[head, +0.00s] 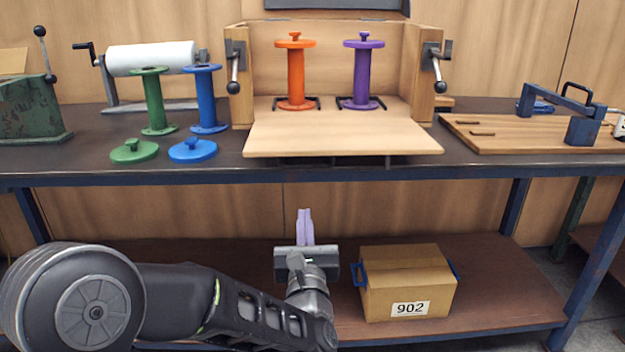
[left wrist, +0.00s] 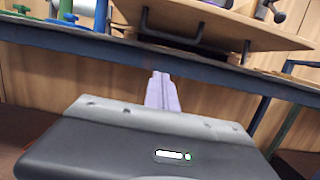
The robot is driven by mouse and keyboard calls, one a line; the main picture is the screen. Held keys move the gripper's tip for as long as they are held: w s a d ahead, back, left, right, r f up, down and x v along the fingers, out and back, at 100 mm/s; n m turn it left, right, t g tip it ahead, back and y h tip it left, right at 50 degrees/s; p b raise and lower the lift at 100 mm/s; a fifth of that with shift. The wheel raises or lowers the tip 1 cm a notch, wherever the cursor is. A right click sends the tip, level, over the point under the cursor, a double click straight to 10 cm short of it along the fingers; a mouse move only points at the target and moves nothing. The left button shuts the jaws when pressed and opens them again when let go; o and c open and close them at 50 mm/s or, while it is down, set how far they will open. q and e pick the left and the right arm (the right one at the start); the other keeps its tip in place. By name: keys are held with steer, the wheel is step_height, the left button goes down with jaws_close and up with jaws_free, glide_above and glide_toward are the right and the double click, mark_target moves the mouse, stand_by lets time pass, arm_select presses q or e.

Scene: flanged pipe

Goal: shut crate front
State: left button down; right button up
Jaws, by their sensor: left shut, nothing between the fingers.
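The wooden crate (head: 348,58) stands on the bench with its front panel (head: 344,138) folded down flat, reaching out over the bench's front edge. An orange spool (head: 296,78) and a purple spool (head: 361,78) stand upright inside the crate. A lever latch is on the left post (head: 235,72) and another on the right post (head: 436,72). My left gripper (head: 305,222) is shut and empty, below the bench top and below the panel. In the left wrist view its fingers (left wrist: 160,92) point up toward the panel's underside (left wrist: 215,24), apart from it. My right gripper is out of view.
Green (head: 155,103) and blue (head: 207,102) spools with their loose caps stand left of the crate. A wooden board (head: 500,135) with a blue clamp frame lies at right. A cardboard box (head: 408,285) marked 902 sits on the lower shelf. The bench's front rail (head: 470,167) runs above my gripper.

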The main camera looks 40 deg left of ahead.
arm_select(q)
steer(key=shift+w, duration=0.1)
steer(key=x, duration=1)
steer(key=r, duration=0.1)
steer(key=s+d+r, duration=0.1)
steer(key=r+p, duration=0.1)
steer(key=shift+s+d+r, duration=0.2)
steer(key=shift+s+d, duration=0.05)
steer(key=shift+s, duration=0.05)
